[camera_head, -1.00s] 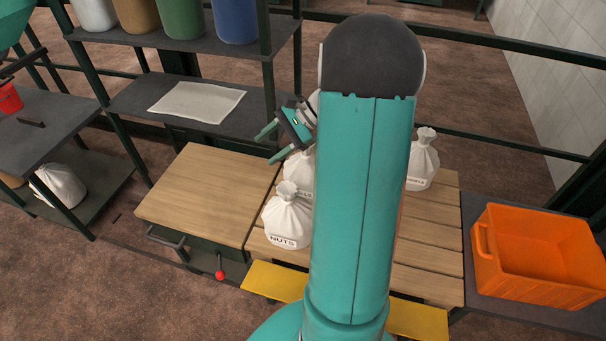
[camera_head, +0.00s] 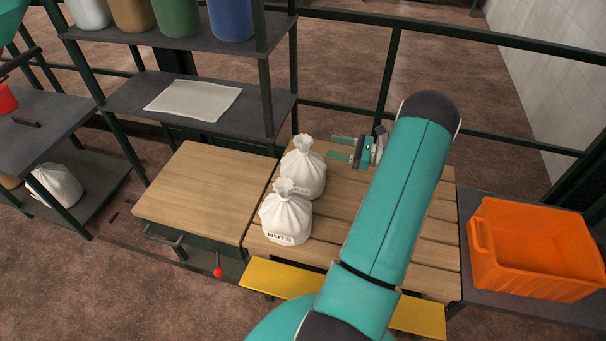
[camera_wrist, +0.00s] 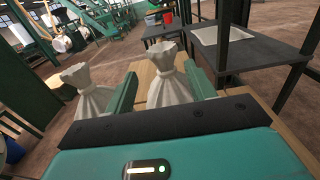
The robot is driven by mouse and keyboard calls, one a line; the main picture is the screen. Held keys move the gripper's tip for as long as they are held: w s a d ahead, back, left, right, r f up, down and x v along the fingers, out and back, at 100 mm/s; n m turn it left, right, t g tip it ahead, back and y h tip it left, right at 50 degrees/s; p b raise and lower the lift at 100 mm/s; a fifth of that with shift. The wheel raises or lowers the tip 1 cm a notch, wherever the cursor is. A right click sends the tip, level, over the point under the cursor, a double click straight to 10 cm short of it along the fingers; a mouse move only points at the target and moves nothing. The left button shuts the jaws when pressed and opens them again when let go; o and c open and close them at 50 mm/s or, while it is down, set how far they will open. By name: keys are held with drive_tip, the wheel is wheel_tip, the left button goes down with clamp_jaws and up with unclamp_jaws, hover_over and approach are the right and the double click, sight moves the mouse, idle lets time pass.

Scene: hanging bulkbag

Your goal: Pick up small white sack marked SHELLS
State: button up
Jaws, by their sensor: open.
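The small white sack marked with letters ending "LLS" (camera_head: 303,172), taken as SHELLS, stands tied at the neck on the slatted wooden table (camera_head: 425,252). The front of its label is partly hidden by the white NUTS sack (camera_head: 286,215), which stands close before it. My gripper (camera_head: 332,147) is open and empty to the right of the SHELLS sack, fingers pointing left towards it. In the wrist view the SHELLS sack (camera_wrist: 172,88) appears between my two fingers, a little ahead of them. The NUTS sack (camera_wrist: 92,97) is left of the left finger.
An orange crate (camera_head: 540,250) stands at right. A plain wooden board (camera_head: 205,190) adjoins the table at left. A dark shelf rack with a pale folded cloth (camera_head: 193,100) and its post (camera_head: 268,95) stands behind. A yellow step (camera_head: 275,280) runs along the front.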

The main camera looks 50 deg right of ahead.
sight(303, 138)
drive_tip(key=x, duration=1.1)
drive_tip(key=shift+w, duration=0.15)
clamp_jaws()
drive_tip(key=shift+d, duration=0.1)
idle(0.9)
